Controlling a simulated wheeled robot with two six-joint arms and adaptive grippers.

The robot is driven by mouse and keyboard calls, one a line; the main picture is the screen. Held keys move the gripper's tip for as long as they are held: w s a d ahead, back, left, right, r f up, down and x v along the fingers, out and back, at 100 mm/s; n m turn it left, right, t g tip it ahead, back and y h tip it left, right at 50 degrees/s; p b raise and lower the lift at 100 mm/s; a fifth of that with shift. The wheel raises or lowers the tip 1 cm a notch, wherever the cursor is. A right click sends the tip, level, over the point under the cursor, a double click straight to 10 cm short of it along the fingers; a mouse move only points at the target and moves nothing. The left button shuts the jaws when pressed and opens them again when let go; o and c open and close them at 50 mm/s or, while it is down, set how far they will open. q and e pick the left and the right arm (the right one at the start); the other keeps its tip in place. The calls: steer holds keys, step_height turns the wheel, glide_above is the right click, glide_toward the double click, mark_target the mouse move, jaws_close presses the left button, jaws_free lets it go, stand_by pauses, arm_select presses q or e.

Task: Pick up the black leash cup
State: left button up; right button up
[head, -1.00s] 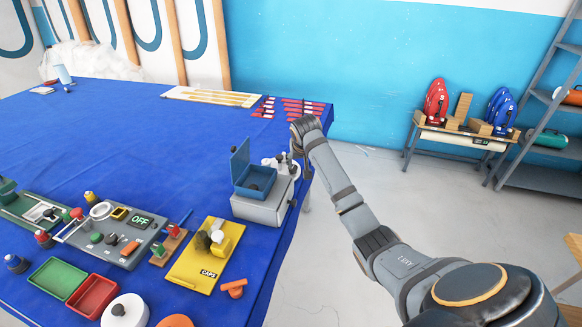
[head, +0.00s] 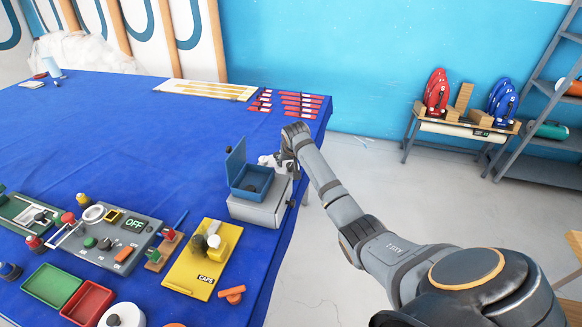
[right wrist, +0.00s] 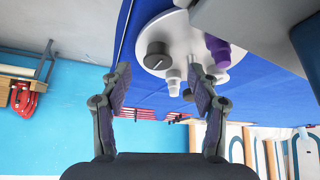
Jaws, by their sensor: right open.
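I cannot tell for sure which thing is the black leash cup. A dark small piece (head: 252,187) lies in the blue open-lidded box (head: 237,165) on the table's right side. A round black piece with a pale line (right wrist: 156,57) sits on a white disc (right wrist: 180,30) in the right wrist view. Another dark round piece (head: 200,244) is on the yellow CAPS board (head: 187,279). My right gripper (right wrist: 160,80) is open and empty, with its fingers pointing towards the white disc. My left gripper is not in view.
Pale cups (right wrist: 173,83) and a purple capped piece (right wrist: 217,48) stand at the white disc. The blue table's middle is clear.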

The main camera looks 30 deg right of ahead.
mark_target(291, 166)
steer(key=x, duration=0.4)
steer(key=shift+d+f, duration=0.1)
steer(key=shift+d, duration=0.05)
steer(key=c, duration=0.9)
